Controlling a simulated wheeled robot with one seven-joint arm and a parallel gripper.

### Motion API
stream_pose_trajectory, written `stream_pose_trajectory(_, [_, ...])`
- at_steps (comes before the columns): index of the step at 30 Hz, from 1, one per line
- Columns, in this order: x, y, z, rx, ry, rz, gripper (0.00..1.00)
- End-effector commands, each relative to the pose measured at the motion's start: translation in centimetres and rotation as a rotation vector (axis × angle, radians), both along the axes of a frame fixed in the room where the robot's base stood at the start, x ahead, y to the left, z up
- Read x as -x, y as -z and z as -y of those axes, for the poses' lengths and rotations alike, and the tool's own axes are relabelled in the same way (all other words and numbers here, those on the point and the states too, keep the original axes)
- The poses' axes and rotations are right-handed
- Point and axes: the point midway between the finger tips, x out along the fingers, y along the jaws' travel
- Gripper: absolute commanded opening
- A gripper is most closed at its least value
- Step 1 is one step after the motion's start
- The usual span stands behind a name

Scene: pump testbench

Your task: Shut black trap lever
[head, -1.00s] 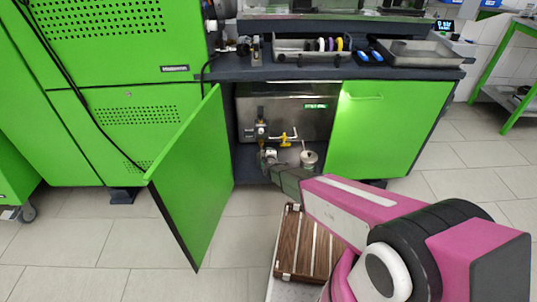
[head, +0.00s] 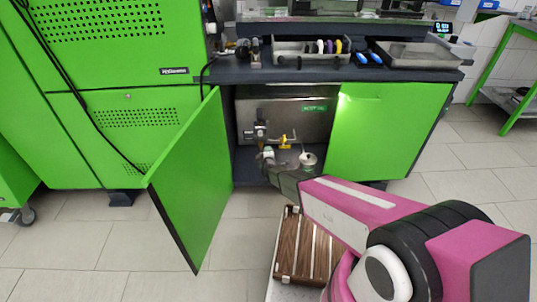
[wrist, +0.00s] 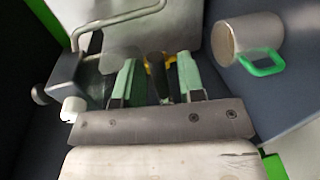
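A narrow black piece (wrist: 156,78), which looks like the black trap lever, stands between the two green-padded fingers of my gripper (wrist: 157,68) in the wrist view. The fingers are apart, with narrow gaps seeming to show beside the black piece; contact cannot be made out. In the head view my gripper (head: 270,160) reaches into the open cabinet, at the low pipework under a dark valve (head: 260,132). The gripper and wrist hide much of the trap there. A yellow lever (head: 285,142) sits just right of the pipework, and yellow also shows behind the fingers.
A metal mug with a green handle (wrist: 258,40) stands close to the right of my fingers; it also shows in the head view (head: 308,158). A steel tank (head: 300,115) is behind. Green cabinet doors (head: 190,180) stand left and right (head: 388,130). A grey pipe (wrist: 120,18) is at upper left.

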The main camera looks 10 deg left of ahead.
Motion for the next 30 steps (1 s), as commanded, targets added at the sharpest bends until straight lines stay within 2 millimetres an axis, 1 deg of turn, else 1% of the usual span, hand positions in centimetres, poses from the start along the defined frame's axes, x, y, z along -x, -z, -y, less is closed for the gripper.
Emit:
stream_pose_trajectory(9, [0.0, 0.0, 0.1, -0.004, 0.003, -0.001, 0.38])
stream_pose_trajectory(14, [0.9, -0.2, 0.3, -0.005, 0.003, -0.002, 0.38])
stream_pose_trajectory(17, [2.1, -0.5, 0.6, -0.005, 0.003, -0.002, 0.38])
stream_pose_trajectory(20, [3.6, -0.8, 1.0, -0.005, 0.003, -0.002, 0.38])
stream_pose_trajectory(27, [8.0, -1.8, 2.0, -0.004, 0.001, -0.002, 0.38])
stream_pose_trajectory(30, [9.4, -2.0, 2.4, -0.003, 0.001, -0.002, 0.38])
